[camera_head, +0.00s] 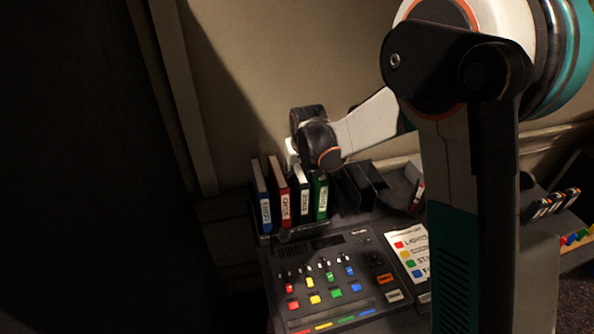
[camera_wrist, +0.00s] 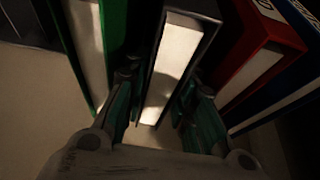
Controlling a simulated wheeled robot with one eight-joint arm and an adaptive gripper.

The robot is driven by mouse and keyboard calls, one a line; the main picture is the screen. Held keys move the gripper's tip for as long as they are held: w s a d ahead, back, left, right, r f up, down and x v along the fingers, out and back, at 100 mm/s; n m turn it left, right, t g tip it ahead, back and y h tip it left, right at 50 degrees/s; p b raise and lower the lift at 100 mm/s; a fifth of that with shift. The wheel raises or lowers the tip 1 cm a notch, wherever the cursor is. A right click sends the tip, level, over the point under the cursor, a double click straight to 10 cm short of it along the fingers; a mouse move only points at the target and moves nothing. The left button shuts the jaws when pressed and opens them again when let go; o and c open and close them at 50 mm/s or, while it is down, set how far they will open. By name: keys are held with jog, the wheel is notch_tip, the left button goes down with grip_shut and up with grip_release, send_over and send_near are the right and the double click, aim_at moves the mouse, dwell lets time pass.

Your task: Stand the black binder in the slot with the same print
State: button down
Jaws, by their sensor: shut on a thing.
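The black binder (camera_head: 304,192) stands upright in the row of binders at the back left of the desk, between a red binder (camera_head: 279,192) and a green binder (camera_head: 320,195). Its white spine label faces front, too small to read surely. My gripper (camera_wrist: 157,85) is shut on the black binder (camera_wrist: 170,70), one finger on each side of it in the wrist view. In the head view my wrist hides the fingers above the row. The prints on the slots cannot be made out, and I cannot tell whether the binder's bottom rests in a slot.
A blue binder (camera_head: 261,198) stands at the row's left end. Empty-looking dark holders (camera_head: 362,184) stand right of the green binder. The mixing panel (camera_head: 330,275) with coloured knobs lies in front, a printed sheet (camera_head: 408,252) at its right. The wall is close behind.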

jog(key=shift+f, duration=0.15)
jog(key=c, duration=1.2)
grip_release()
jog(key=shift+c, duration=0.2)
jog(key=v, duration=1.2)
jog(key=shift+s+d+r, duration=0.3)
jog(key=shift+s, duration=0.05)
jog(key=s+d+r+t, duration=0.1)
jog(key=s+d, duration=0.3)
jog(key=s, duration=0.5)
jog(key=s+d+r+m+t, duration=0.1)
jog(key=s+d, duration=0.3)
jog(key=s, duration=0.6)
jog(key=s+d+r+m, duration=0.1)
jog(key=s+d+r, duration=0.1)
jog(key=s+d, duration=0.3)
jog(key=s, duration=0.4)
jog(key=shift+s+t+h, duration=0.35)
jog(key=shift+t+h, duration=0.05)
